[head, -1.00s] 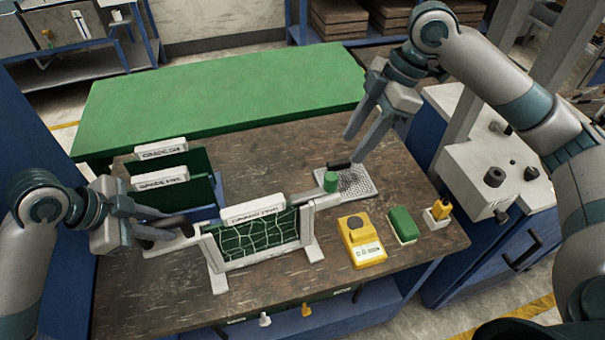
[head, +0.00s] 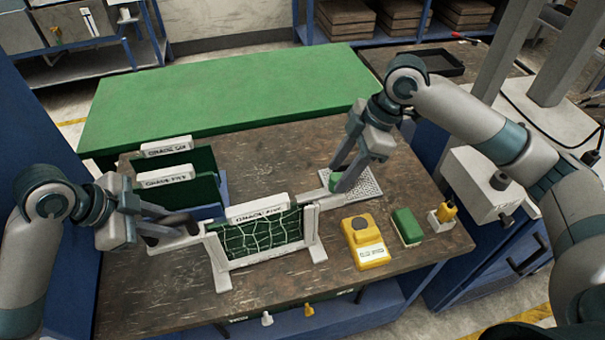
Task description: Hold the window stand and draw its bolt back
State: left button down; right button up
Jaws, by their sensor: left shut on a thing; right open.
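The window stand (head: 219,262) is a white upright frame on feet, holding a green panel with pale crack-like lines and a labelled white top strip. A white arm reaches out from each side. My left gripper (head: 150,228) is shut on the dark grip (head: 174,219) at the stand's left arm; its fingers partly hide the hold. The bolt's green knob (head: 335,181) is at the end of the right arm. My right gripper (head: 341,184) is open, pointing down at the knob, with its fingers partly covering it. Whether they touch it I cannot tell.
Two labelled green panels (head: 190,187) stand behind the stand at left. A yellow meter (head: 364,243), a green block (head: 407,226) and a small yellow-topped holder (head: 443,216) sit at right. A mesh pad (head: 362,181) lies behind the knob. The front of the brown table (head: 160,300) is clear.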

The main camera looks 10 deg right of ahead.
jog(key=shift+x, duration=1.3)
grip_shut()
jog(key=d, duration=0.5)
jog(key=shift+w+d, duration=0.3)
jog(key=shift+d, duration=0.1)
pick_arm(q)
jog(key=shift+a, duration=0.1)
pick_arm(e)
jog(key=shift+c, duration=0.9)
grip_release()
jog(key=shift+o, duration=0.9)
jog(key=shift+a, duration=0.1)
